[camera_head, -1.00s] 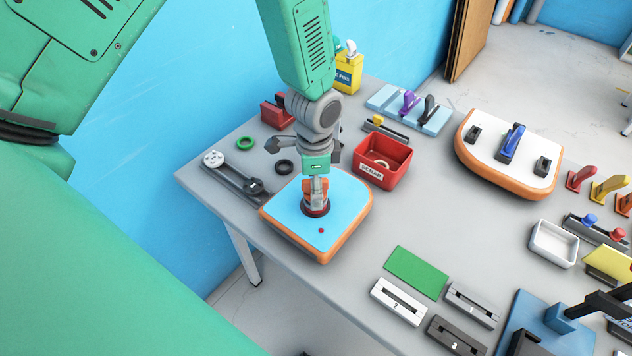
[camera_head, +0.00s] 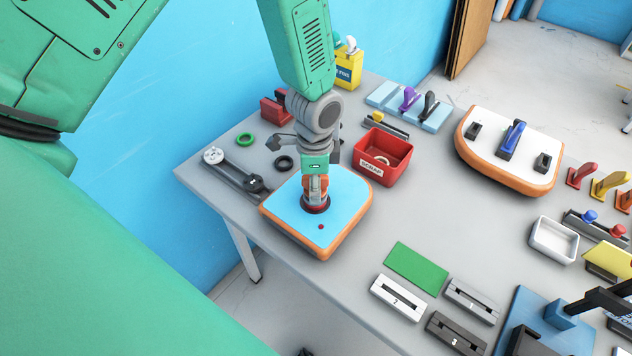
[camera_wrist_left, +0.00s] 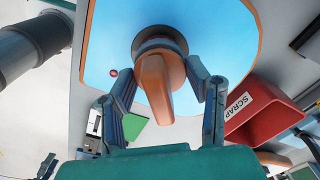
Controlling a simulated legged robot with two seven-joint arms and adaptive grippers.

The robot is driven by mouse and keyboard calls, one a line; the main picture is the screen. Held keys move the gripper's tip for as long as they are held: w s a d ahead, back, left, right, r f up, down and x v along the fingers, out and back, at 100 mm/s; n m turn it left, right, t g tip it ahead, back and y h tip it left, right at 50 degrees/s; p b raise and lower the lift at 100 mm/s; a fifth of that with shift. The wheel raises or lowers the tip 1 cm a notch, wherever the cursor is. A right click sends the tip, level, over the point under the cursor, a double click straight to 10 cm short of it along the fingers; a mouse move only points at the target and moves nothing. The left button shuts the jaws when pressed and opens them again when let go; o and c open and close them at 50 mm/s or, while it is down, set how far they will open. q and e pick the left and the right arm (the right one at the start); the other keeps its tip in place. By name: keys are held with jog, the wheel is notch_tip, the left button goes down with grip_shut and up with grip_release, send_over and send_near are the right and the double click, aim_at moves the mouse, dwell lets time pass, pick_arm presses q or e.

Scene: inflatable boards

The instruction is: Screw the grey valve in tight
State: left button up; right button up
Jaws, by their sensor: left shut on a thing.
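My left gripper (camera_head: 316,195) points down onto the blue-topped, orange-edged board (camera_head: 345,212) at the table's near left. It is shut on an orange handle (camera_wrist_left: 155,85), which stands between its fingers in the left wrist view. A grey collar (camera_wrist_left: 158,40) shows beneath the handle, set in a dark round seat on the board. I cannot tell how much of the grey valve lies under the handle or how deep it sits. In the head view the fingers mostly cover it.
A red SCRAP bin (camera_head: 384,158) stands right behind the board. A grey bar with two knobs (camera_head: 232,172), a black ring (camera_head: 284,163) and a green ring (camera_head: 245,139) lie to its left. A white-topped board (camera_head: 510,150) is farther right.

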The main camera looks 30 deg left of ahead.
pick_arm(q)
jog(key=shift+r+m+p, duration=0.1)
jog(key=shift+m+p, duration=0.25)
jog(key=shift+m, duration=0.95)
jog(key=m+p, duration=0.1)
jog(key=m, duration=0.1)
jog(key=shift+m, duration=0.4)
jog(key=shift+m+p, duration=0.3)
jog(key=shift+m, duration=0.1)
